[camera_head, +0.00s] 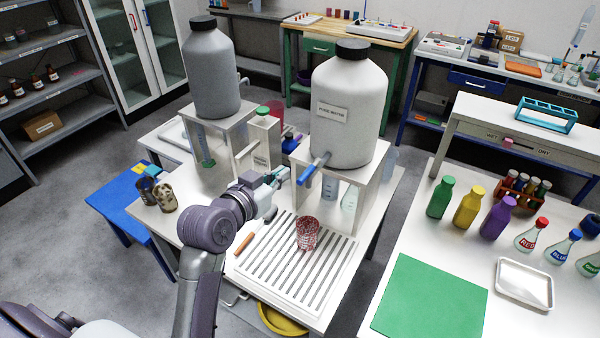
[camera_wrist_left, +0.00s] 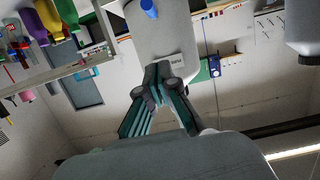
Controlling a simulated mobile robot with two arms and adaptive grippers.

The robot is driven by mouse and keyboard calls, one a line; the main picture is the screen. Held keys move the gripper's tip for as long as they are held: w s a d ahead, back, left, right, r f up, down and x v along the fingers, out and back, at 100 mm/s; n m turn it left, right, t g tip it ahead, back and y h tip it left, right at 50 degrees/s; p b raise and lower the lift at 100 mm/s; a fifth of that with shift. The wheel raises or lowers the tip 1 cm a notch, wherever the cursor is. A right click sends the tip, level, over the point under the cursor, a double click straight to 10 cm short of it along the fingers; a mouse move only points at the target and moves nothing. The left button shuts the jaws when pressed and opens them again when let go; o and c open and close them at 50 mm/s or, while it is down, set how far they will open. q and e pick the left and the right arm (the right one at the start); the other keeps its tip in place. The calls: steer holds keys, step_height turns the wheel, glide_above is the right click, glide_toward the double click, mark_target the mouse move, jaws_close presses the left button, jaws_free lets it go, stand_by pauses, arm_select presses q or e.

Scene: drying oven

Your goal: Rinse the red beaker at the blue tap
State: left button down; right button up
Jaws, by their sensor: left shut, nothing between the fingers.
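The red beaker (camera_head: 307,233), with a lattice-like pattern, stands on the slatted drain rack (camera_head: 290,270) in the head view. The blue tap (camera_head: 314,168) sticks out from the base of the white container (camera_head: 350,105), behind and above the beaker. My left gripper (camera_head: 280,176) is shut and empty, just left of the blue tap and above the rack's back edge. In the left wrist view its fingers (camera_wrist_left: 157,82) are closed together, with the blue tap (camera_wrist_left: 149,8) at the top. Whether the fingers touch the tap I cannot tell. My right gripper is not in view.
A grey container (camera_head: 212,75) stands on the back left stand. A brush with an orange handle (camera_head: 245,243) lies left of the rack. Patterned cups (camera_head: 168,197) stand at the left edge. The right table holds bottles and a green mat (camera_head: 430,297).

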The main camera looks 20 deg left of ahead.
arm_select(q)
steer(key=p, duration=0.2)
glide_above(300, 179)
steer(key=shift+s+d+f, duration=0.1)
steer(key=shift+s+f, duration=0.05)
steer(key=shift+f, duration=0.75)
step_height(300, 179, down, 3)
steer(key=shift+r+p, duration=0.1)
steer(key=shift+p, duration=0.35)
steer(key=shift+f, duration=0.75)
steer(key=shift+f, duration=0.1)
